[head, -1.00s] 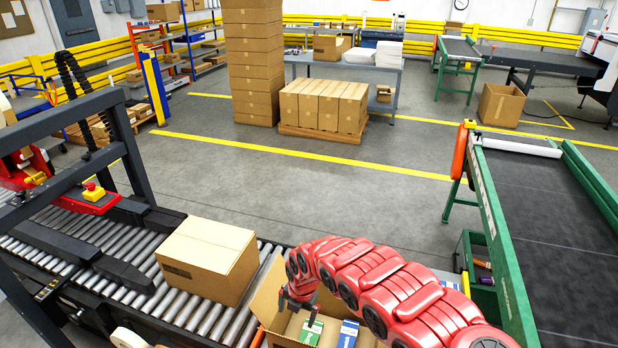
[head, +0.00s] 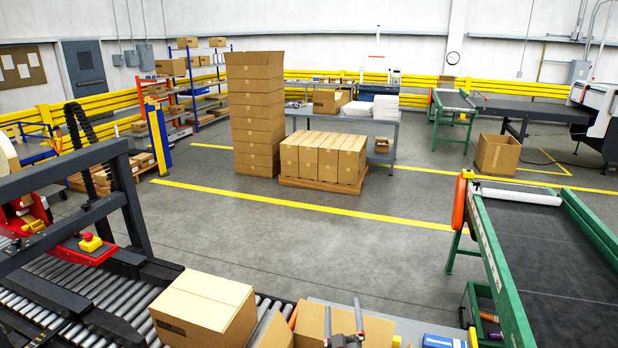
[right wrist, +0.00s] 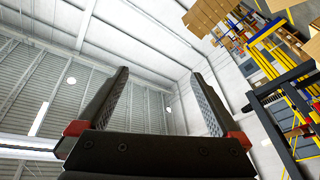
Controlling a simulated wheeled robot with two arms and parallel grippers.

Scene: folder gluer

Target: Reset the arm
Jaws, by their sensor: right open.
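My right gripper (head: 344,306) shows at the bottom edge of the head view, in front of an open carton (head: 376,328). Its two fingers point up and stand apart, with nothing between them. The right wrist view also shows the open, empty fingers (right wrist: 165,98) against the ceiling. The rest of my right arm is below the head view. My left gripper is not in view.
A closed carton (head: 205,309) sits on the roller conveyor (head: 75,285) left of the open carton. A black machine frame (head: 125,205) stands at the left. A green-framed belt conveyor (head: 490,245) is at the right.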

